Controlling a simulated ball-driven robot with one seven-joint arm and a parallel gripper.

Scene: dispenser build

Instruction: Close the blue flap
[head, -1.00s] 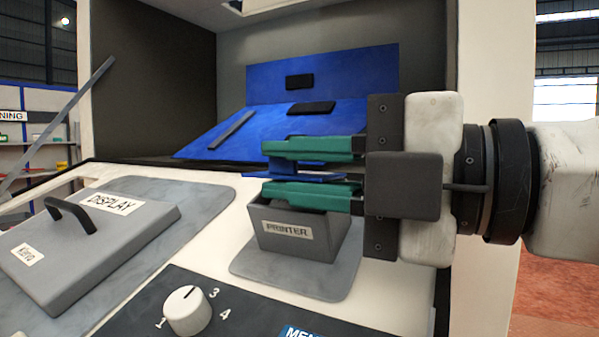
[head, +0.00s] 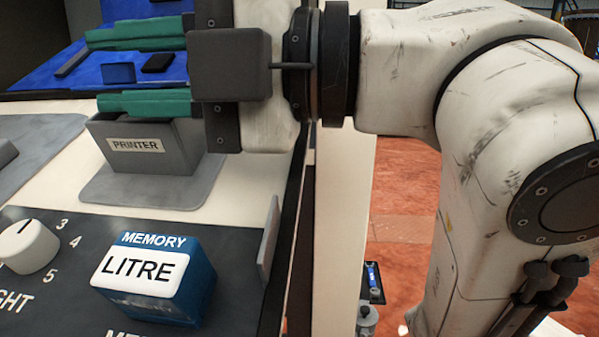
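A small blue flap (head: 118,72) shows above the grey printer box (head: 140,147), between my gripper's two fingers. My gripper (head: 97,72) reaches in from the right with two green fingers, one above the other. The fingers are spread wide, with gaps above and below the flap, so it is not clamped. The lower finger hides the top of the printer box and any hinge of the flap. Whether the flap touches the box cannot be told.
A blue panel (head: 30,76) with black pieces lies behind the gripper. In front are a blue MEMORY block (head: 155,280) with a LITRE label, a white knob (head: 28,246) and a thin grey upright plate (head: 268,240). Red floor (head: 400,200) shows at the right.

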